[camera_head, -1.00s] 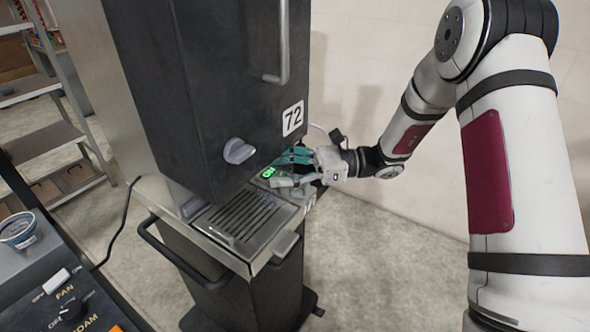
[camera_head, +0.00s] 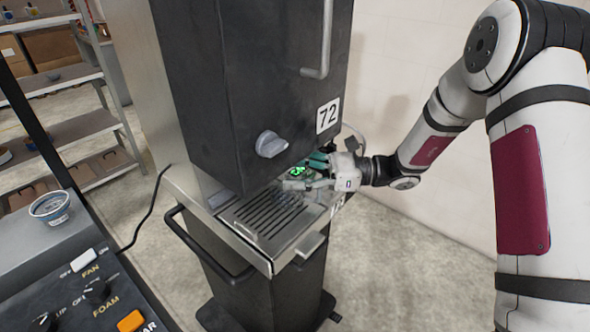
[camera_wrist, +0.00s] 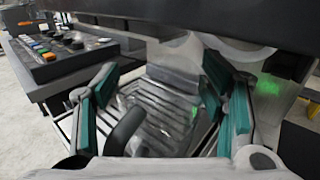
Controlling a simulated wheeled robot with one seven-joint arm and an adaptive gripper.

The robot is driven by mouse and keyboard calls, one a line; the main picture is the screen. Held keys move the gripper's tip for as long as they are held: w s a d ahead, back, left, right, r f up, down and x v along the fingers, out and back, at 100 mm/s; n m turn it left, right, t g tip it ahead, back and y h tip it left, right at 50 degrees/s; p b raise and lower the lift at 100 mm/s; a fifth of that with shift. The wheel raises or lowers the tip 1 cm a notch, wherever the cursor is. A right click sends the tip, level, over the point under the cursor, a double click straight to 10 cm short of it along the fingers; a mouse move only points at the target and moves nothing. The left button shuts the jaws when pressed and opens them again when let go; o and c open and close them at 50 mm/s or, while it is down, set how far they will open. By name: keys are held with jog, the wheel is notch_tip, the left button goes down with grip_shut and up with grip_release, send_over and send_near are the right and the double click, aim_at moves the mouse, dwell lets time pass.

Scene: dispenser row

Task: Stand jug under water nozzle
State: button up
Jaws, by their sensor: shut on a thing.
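The dispenser (camera_head: 235,90) is a dark cabinet marked 72 with a grey knob, above a slatted metal drip tray (camera_head: 262,214). My gripper (camera_head: 308,172) reaches in from the right below the cabinet, partly hidden by it. Its green-padded fingers are shut on a clear jug (camera_wrist: 165,128), which is hard to make out. In the wrist view a dark curved piece, apparently the jug's handle, shows between the fingers, with the tray slats behind. Pale rounded parts (camera_wrist: 240,48) hang under the cabinet; I cannot tell which is the water nozzle. Whether the jug touches the tray is unclear.
A green-lit display (camera_head: 297,171) glows beside the fingers. A black control panel (camera_head: 95,295) with knobs and a blue-white bowl (camera_head: 49,207) on a grey surface are at left. Shelves (camera_head: 75,130) stand behind. A black rail (camera_head: 205,250) edges the cart. Floor at right is clear.

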jog(key=shift+f, duration=0.65)
jog(key=o, duration=1.5)
jog(key=d, duration=1.2)
jog(key=s+r+n+g+h, duration=0.1)
jog(key=s+r+n+h, duration=0.4)
jog(key=s, duration=0.3)
jog(key=s+r+n+g+h, duration=0.1)
jog(key=s+r+n+h, duration=0.3)
jog(key=s, duration=0.4)
jog(key=s+d+r+n+t+h+p, duration=0.1)
jog(key=s+d+r+n+t+h, duration=0.1)
jog(key=s, duration=0.5)
jog(key=s+d+r+n+t+h, duration=0.3)
jog(key=s+d+n+t+h, duration=0.1)
jog(key=s+d+n+h, duration=0.2)
jog(key=shift+s+d+n+t+h+p, duration=0.3)
jog(key=shift+s+d+t+h+p, duration=0.15)
jog(key=shift+d, duration=0.45)
